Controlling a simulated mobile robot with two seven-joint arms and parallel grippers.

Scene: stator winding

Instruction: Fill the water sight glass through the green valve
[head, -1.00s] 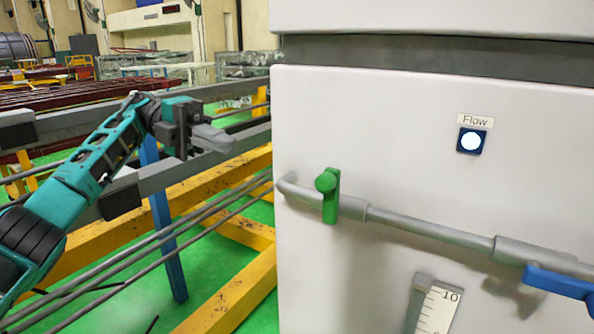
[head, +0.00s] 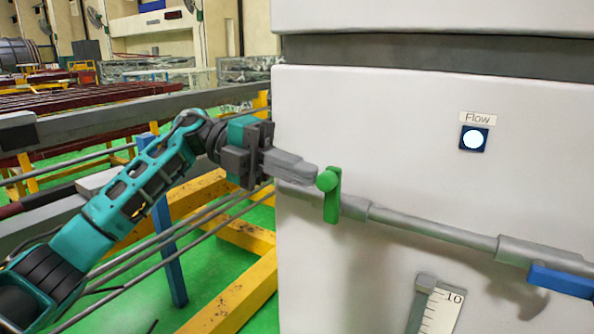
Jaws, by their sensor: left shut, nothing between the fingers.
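The green valve handle (head: 331,197) sits on the grey pipe (head: 430,225) across the white cabinet front, with its lever pointing down, across the pipe. My left gripper (head: 314,173) is shut and empty. Its fingertips are at the left of the green handle's top, and I cannot tell whether they touch it. The sight glass scale (head: 440,309) shows at the bottom, marked 10 near its top; its lower part and any water level are out of view. My right gripper is not in view.
A blue valve handle (head: 560,281) lies along the pipe at the right. A white Flow light (head: 472,139) in a blue frame is above the pipe. Yellow beams (head: 235,300) and grey rails stand left of the cabinet.

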